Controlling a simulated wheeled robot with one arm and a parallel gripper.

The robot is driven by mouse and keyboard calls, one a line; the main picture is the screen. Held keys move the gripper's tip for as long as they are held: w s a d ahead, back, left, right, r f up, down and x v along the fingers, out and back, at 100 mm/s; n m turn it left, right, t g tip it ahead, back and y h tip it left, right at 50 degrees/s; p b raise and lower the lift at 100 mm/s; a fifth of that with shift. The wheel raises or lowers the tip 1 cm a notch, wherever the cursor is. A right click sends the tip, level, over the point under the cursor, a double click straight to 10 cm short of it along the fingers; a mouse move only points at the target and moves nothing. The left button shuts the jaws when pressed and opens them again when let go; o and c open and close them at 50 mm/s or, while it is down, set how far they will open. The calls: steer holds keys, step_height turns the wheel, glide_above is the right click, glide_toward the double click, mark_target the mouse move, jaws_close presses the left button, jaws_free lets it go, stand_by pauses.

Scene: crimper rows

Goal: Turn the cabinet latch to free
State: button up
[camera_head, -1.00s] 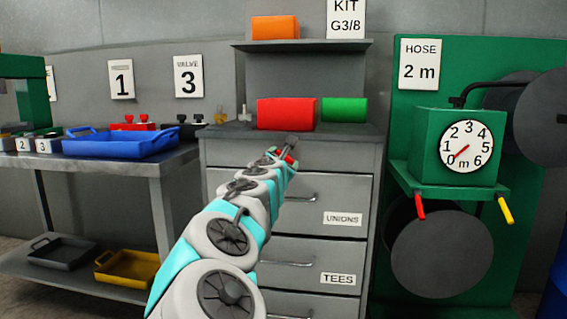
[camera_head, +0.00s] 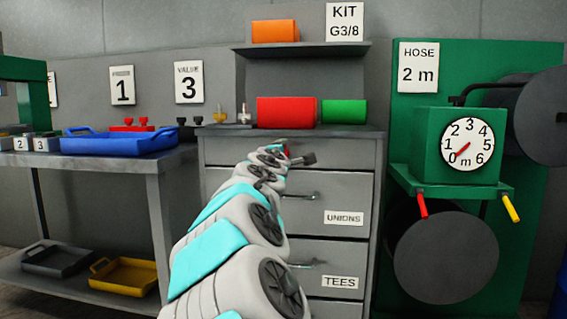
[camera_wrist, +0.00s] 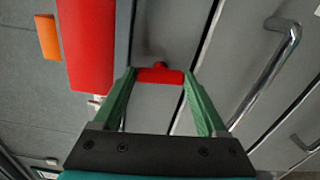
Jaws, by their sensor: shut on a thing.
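The grey cabinet (camera_head: 222,152) stands at the middle of the head view. In the head view my arm covers most of the latch, and only a bit of red (camera_head: 287,151) shows. I cannot tell the latch's exact angle from the head view.
A red box (camera_head: 286,112) and a green box (camera_head: 343,111) stand on the cabinet top. Drawer handles stick out below, including a long bar (camera_wrist: 268,75). A workbench with a blue tray (camera_head: 120,142) is at left, a green hose stand (camera_head: 455,150) at right.

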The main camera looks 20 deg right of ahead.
steer(key=shift+f+m+b, duration=0.15)
steer(key=shift+m+b, duration=0.2)
steer(key=shift+m, duration=0.15)
steer(key=shift+d, duration=0.1)
steer(key=o, duration=1.3)
steer(key=v, duration=0.7)
steer(key=shift+s+a, duration=0.3)
steer(key=shift+s+m, duration=0.1)
steer(key=shift+m, duration=0.2)
